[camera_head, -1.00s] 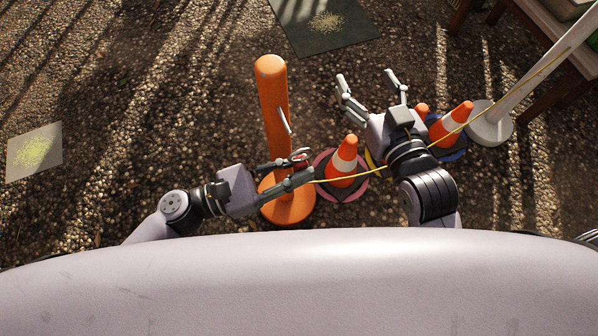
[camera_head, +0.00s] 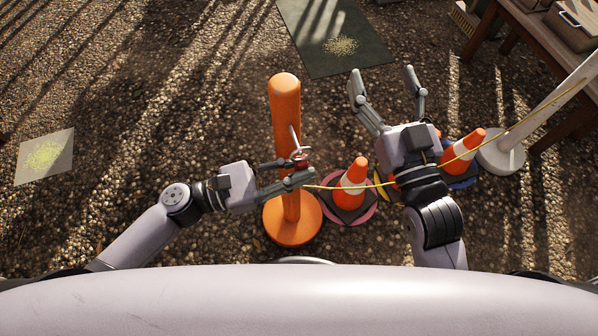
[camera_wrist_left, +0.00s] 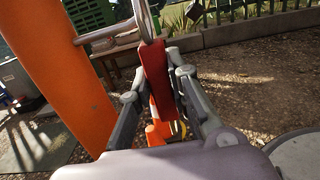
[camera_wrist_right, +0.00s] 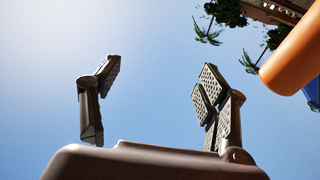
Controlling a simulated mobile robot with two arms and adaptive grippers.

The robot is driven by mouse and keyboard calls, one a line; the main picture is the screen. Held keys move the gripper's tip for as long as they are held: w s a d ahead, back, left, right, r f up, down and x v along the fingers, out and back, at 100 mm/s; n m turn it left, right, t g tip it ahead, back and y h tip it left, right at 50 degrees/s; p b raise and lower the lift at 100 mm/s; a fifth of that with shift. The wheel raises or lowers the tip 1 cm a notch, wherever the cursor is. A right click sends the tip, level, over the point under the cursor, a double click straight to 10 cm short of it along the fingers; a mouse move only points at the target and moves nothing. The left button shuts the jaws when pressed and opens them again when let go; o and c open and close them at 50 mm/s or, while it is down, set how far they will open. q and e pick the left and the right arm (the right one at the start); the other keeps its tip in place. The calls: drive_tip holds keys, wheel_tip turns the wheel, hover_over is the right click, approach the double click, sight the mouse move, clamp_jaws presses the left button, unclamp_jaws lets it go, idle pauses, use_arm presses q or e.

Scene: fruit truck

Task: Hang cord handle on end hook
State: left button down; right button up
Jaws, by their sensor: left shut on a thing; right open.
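My left gripper (camera_head: 308,165) is shut on a red handle (camera_wrist_left: 154,88), which stands upright between the fingers in the left wrist view. A yellow cord (camera_head: 345,188) runs from it to the right. An orange post (camera_head: 285,110) stands beside the gripper, with a thin metal hook (camera_head: 294,138) on its side. In the left wrist view, curved metal (camera_wrist_left: 146,18) meets the top of the handle; I cannot tell whether the handle is looped over the hook. My right gripper (camera_head: 386,85) is open and empty to the right of the post.
Striped orange cones (camera_head: 352,180) on coloured bases stand right of the post. The cord passes over them to a white pole (camera_head: 545,105). A wooden table (camera_head: 530,30) is at upper right. Gravel at left is open, with a pale mat (camera_head: 45,155).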

use_arm(q)
drive_tip(key=shift+w+a+f+b, duration=0.2)
drive_tip(key=shift+w+f+b, duration=0.05)
drive_tip(key=shift+w, duration=0.4)
drive_tip(key=shift+w+a+f+b, duration=0.2)
drive_tip(key=shift+w+f, duration=0.05)
drive_tip(key=shift+w, duration=0.35)
use_arm(e)
drive_tip(key=shift+s+a+r+t+y, duration=0.1)
drive_tip(key=shift+s+r+t+y, duration=0.1)
drive_tip(key=shift+r+t, duration=0.35)
drive_tip(key=shift+s+r+t+y, duration=0.15)
drive_tip(key=shift+s+r+t, duration=0.1)
drive_tip(key=shift+r, duration=0.55)
drive_tip(key=shift+s+a+r+t+y, duration=0.15)
drive_tip(key=shift+r+t, duration=0.25)
drive_tip(key=shift+r, duration=0.25)
drive_tip(key=shift+d, duration=0.1)
use_arm(q)
drive_tip(key=c, duration=1.4)
unclamp_jaws()
drive_tip(key=shift+c, duration=0.2)
drive_tip(key=shift+a, duration=0.15)
drive_tip(key=v, duration=1.1)
drive_tip(key=shift+s+a, duration=0.25)
drive_tip(key=shift+a, duration=0.1)
drive_tip(key=shift+d+f, duration=0.1)
